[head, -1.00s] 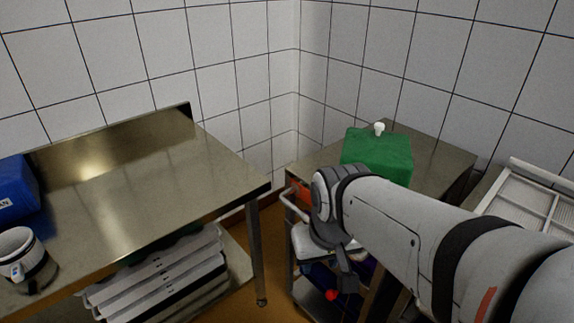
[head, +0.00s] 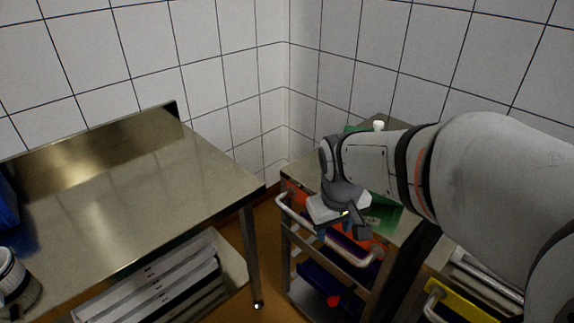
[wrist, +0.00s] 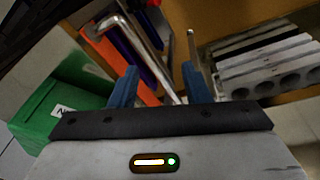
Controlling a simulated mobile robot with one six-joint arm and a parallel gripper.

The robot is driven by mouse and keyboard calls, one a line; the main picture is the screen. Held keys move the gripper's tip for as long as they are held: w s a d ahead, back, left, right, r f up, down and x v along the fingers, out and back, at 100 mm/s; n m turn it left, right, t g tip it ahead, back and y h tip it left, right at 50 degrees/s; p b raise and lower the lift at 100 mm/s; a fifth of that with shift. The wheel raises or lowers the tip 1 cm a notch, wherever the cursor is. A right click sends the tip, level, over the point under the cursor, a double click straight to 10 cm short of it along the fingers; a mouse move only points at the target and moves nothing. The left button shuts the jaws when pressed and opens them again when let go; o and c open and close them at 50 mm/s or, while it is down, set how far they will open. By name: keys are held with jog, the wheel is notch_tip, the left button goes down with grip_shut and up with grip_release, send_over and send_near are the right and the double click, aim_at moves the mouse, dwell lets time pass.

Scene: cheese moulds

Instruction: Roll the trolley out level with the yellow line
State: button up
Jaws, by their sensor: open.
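The metal trolley (head: 290,238) stands in the gap right of the steel table, with its pale tubular handle (head: 287,206) across the near end. A green box (head: 381,214) with a white cap is partly hidden behind my arm. My gripper (head: 343,232) is at the handle, pointing down, its fingertips partly hidden in the head view. In the wrist view my gripper (wrist: 158,84) is open, with blue fingers apart and the handle (wrist: 148,52) showing between them. I cannot tell whether they touch it. I see no yellow line on the floor.
A steel table (head: 120,205) stands left, with pale slatted trays (head: 150,285) below. A yellow bar (head: 470,306) with a pale handle is at lower right. Tiled walls meet behind. Brown floor (head: 266,235) shows between table and trolley.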

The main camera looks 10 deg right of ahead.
jog(key=w+a+f+n+h, duration=0.15)
jog(key=w+f+n, duration=0.45)
jog(key=w, duration=0.6)
jog(key=shift+m+g+y, duration=0.25)
jog(key=shift+m+g, duration=0.15)
jog(key=shift+m, duration=0.2)
jog(key=f, duration=0.3)
jog(key=w+f, duration=0.1)
jog(key=f, duration=0.2)
jog(key=d+f, duration=0.1)
jog(key=f, duration=0.1)
jog(key=shift+w+f, duration=0.2)
jog(key=shift+f, duration=0.2)
grip_shut()
